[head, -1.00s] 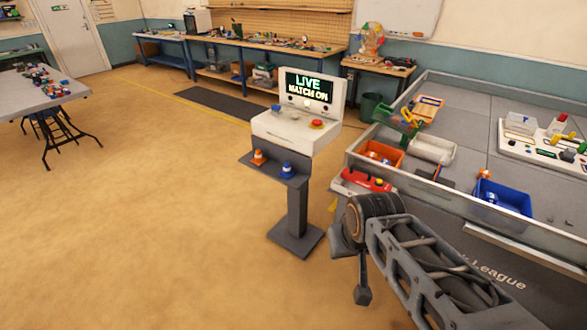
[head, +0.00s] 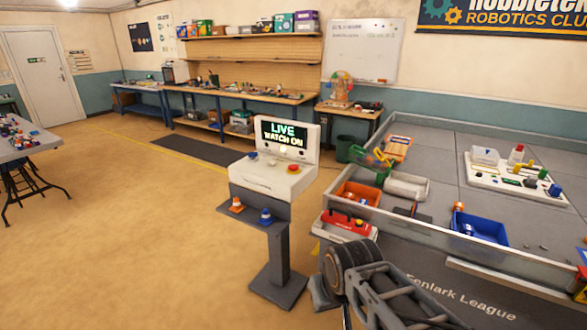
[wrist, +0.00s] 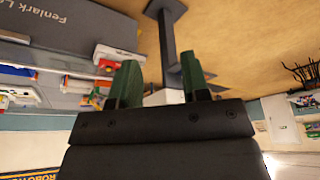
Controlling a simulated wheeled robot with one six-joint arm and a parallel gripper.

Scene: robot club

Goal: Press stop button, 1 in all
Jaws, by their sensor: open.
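The white control console (head: 272,178) stands on a grey pedestal in the middle of the head view. Its screen (head: 283,134) reads "LIVE MATCH ON". A red button (head: 293,168) sits on the right of its sloped top, and a blue one (head: 252,156) on the left. In the wrist view, which is upside down, my gripper (wrist: 160,82) shows two green fingers spread apart with nothing held. The white console (wrist: 164,97) shows between and beyond them, apart from the fingers, partly hidden. The red button is not visible there. The fingers are not visible in the head view.
A shelf on the pedestal holds an orange cone (head: 236,205) and a blue cone (head: 266,215). The walled field table (head: 450,272) stands close on the right, with an orange bin (head: 345,199) and blue bin (head: 493,232). Open floor lies to the left.

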